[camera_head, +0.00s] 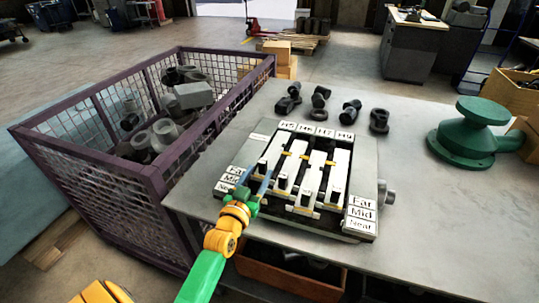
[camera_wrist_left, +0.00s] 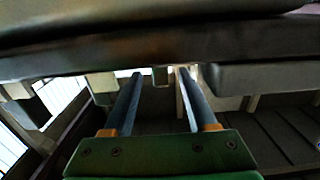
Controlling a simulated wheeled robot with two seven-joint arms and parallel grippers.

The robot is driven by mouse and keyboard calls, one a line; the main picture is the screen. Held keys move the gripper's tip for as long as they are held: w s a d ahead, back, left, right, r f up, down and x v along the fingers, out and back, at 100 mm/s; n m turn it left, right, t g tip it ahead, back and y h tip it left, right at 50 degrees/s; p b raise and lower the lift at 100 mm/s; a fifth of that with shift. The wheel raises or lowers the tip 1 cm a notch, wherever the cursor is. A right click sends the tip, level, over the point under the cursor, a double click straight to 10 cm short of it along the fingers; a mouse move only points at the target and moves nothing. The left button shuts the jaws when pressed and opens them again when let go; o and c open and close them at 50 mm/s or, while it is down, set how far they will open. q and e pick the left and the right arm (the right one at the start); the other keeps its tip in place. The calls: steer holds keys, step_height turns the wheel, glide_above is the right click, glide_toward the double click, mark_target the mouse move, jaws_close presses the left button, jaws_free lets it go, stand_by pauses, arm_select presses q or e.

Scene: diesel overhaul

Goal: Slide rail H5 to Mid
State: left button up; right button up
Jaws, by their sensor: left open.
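The rail board (camera_head: 228,200) lies on the grey table, with labels along its far edge and Far, Mid and Near labels at both sides. Rail H5 (camera_head: 273,150) is the leftmost white rail below the H5 label (camera_head: 288,125); a dark block (camera_head: 262,166) shows on it. My left gripper (camera_head: 253,180) is open at the near left of the board, its blue fingers close to H5. Whether they touch it I cannot tell. In the left wrist view the fingers (camera_wrist_left: 157,72) are apart, with a small block between or beyond their tips.
A purple mesh crate (camera_head: 158,187) with metal parts stands close at left. Several dark fittings (camera_head: 321,97) lie behind the board. A green flanged part (camera_head: 465,145) stands at right. The table (camera_head: 420,210) right of the board is clear. An orange bin (camera_head: 290,280) is below.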

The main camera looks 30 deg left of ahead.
mark_target(261, 166)
arm_select(q)
steer(key=shift+w+a+r+t, duration=0.15)
steer(key=shift+w+r, duration=0.2)
steer(key=shift+w, duration=0.2)
steer(key=shift+w+a+r+t, duration=0.15)
steer(key=shift+w+r, duration=0.15)
steer(key=shift+w, duration=0.6)
steer(key=shift+w+a+f, duration=0.25)
steer(key=shift+w+f, duration=0.1)
steer(key=shift+w, duration=0.4)
steer(key=shift+s+d+r, duration=0.1)
steer(key=shift+s+r, duration=0.1)
steer(key=shift+s, duration=0.1)
steer(key=c, duration=0.8)
jaws_close()
arm_select(e)
steer(key=shift+s+d, duration=0.15)
steer(key=shift+s, duration=0.65)
